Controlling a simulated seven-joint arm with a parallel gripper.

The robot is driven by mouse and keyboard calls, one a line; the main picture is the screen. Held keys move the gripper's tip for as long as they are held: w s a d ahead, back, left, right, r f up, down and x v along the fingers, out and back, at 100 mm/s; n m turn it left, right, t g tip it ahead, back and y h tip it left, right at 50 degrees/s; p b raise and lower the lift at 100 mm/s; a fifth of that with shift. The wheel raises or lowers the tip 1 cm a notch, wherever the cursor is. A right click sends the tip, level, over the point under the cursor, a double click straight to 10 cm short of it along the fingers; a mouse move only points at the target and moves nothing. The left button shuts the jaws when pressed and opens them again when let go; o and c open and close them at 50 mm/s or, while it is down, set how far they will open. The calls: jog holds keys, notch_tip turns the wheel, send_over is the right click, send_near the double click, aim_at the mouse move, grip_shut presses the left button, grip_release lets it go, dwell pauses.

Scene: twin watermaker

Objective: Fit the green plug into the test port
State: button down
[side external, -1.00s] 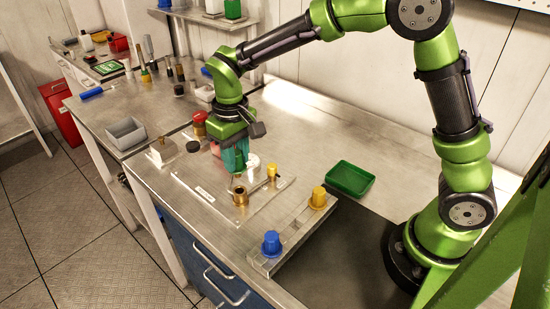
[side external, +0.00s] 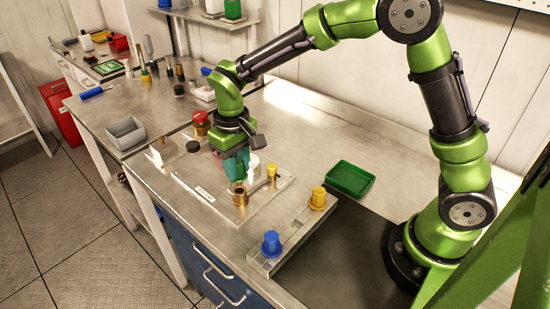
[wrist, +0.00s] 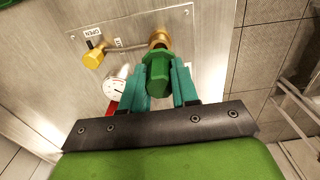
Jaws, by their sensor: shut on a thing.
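The green plug (wrist: 158,74) is held between the teal fingers of my gripper (wrist: 160,90), which are shut on it. In the side view my gripper (side external: 237,168) points down just above the brass test port (side external: 240,197). In the wrist view the brass port (wrist: 159,37) shows right past the far end of the plug, and the two overlap in the picture. I cannot tell whether the plug touches the port or has entered it. In the side view the fingers mostly hide the plug.
The metal panel (side external: 199,193) carries a yellow valve handle (wrist: 93,60) and a white gauge (wrist: 117,90) close to the port. A rack (side external: 292,240) with a blue plug (side external: 271,244) and a yellow plug (side external: 318,198) stands to the right. A green tray (side external: 350,179) lies behind it.

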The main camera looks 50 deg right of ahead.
jog(key=shift+f, duration=0.4)
jog(key=shift+f, duration=1.85)
dwell(0.8)
jog(key=c, duration=0.8)
grip_release()
notch_tip(320, 180, up, 17)
